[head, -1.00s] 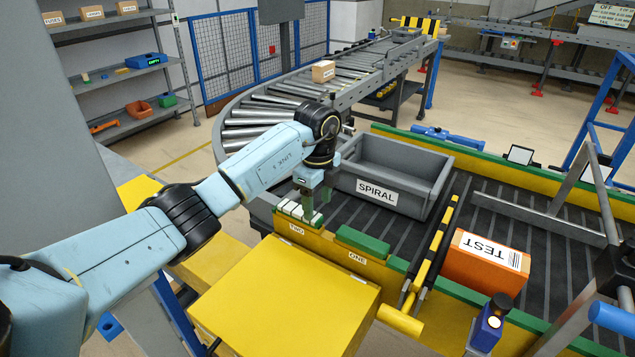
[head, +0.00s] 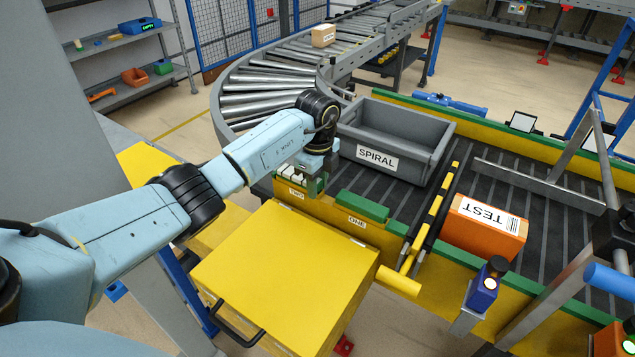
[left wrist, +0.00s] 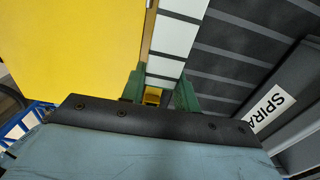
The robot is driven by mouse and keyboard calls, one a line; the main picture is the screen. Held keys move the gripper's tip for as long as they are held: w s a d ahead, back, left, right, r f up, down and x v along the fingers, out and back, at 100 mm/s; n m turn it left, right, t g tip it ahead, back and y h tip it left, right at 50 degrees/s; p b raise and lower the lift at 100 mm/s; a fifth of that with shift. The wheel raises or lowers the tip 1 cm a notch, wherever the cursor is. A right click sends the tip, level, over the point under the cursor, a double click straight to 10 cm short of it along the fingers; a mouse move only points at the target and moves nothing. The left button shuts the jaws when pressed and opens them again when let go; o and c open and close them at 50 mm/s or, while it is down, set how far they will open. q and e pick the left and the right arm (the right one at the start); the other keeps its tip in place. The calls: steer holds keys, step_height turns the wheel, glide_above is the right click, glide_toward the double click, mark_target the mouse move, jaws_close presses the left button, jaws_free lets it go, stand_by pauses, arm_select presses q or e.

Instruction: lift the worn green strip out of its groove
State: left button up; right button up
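At the slot labelled TWO (head: 296,194), a row of white blocks (head: 290,172) has a green edge in front. In the left wrist view it is a white segmented strip (left wrist: 178,37). A plain green strip (head: 362,206) lies at the slot labelled ONE (head: 357,221). I cannot tell from colour which is the worn one. My left gripper (head: 315,184) points down at the right end of slot TWO. Its green fingers (left wrist: 160,92) stand apart on either side of the white strip's near end; contact is not clear. My right gripper is not clearly in view.
A grey bin marked SPIRAL (head: 425,155) stands just behind the gripper on the dark belt. A yellow box with a black handle (head: 285,275) is in front. A striped bar (head: 432,225) and an orange TEST box (head: 484,238) are to the right.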

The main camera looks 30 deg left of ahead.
arm_select(q)
steer(key=c, duration=0.4)
steer(key=shift+r+p, duration=1.3)
steer(key=shift+r, duration=0.2)
step_height(320, 180, up, 4)
steer(key=p, duration=0.4)
steer(key=shift+s+f, duration=0.1)
